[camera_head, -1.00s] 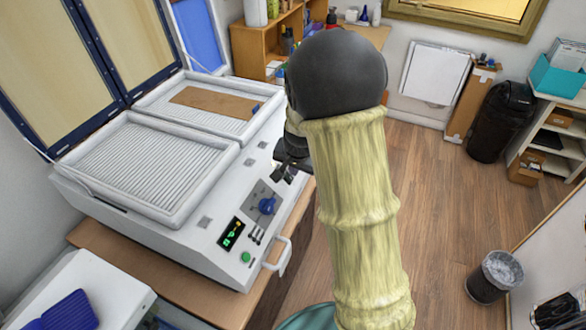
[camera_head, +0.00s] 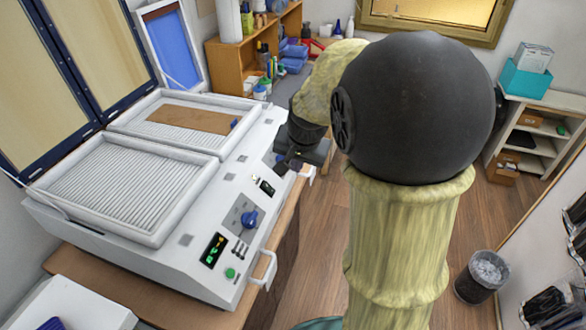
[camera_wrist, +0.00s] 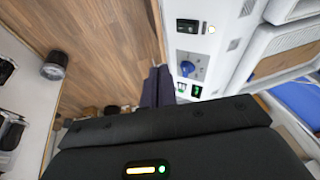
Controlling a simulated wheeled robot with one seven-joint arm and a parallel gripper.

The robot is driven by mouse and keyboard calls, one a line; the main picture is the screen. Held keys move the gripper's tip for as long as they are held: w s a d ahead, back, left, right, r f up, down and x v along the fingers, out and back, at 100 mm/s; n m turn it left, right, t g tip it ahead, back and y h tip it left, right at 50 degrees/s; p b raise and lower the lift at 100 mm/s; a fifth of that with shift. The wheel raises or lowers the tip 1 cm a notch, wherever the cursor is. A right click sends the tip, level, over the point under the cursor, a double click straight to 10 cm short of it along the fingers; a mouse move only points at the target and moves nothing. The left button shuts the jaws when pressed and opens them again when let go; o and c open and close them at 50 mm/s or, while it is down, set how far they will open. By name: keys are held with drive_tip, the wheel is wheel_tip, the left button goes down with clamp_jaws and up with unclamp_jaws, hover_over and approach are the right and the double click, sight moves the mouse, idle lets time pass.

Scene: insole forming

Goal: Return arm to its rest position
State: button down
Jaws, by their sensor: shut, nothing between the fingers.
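My arm, in a pale yellow fabric sleeve with a black rounded joint, rises on the right of the head view. My gripper (camera_head: 289,165) hangs dark and small beside the right edge of the white forming machine (camera_head: 160,235), over its control side. In the wrist view my gripper's dark fingers (camera_wrist: 157,86) are together with nothing between them. The machine's panel with a blue knob (camera_wrist: 187,68) shows to the right of them, the wooden floor to the left. I cannot tell from the head view how far the gripper is above the machine's edge.
A brown sheet (camera_head: 192,123) lies on the machine's rear bed, and its framed lids stand open at the left. A wooden shelf (camera_head: 228,63) with bottles stands behind. A waste bin (camera_head: 481,277) stands on the right. The floor between machine and bin is clear.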

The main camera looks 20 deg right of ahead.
idle(0.4)
drive_tip(key=s+a+f+n+g+b, duration=0.1)
drive_tip(key=s+a+f+n+b, duration=0.1)
drive_tip(key=s+f+n, duration=0.4)
drive_tip(key=s+f, duration=0.4)
drive_tip(key=s, duration=0.4)
drive_tip(key=shift+s+a+f+n+g+b, duration=0.25)
drive_tip(key=shift+a+f+n+g+b, duration=0.05)
drive_tip(key=shift+a+f+n+b, duration=0.1)
drive_tip(key=shift+w, duration=0.1)
drive_tip(key=shift+d, duration=0.1)
drive_tip(key=shift+s, duration=0.2)
drive_tip(key=shift+w, duration=0.15)
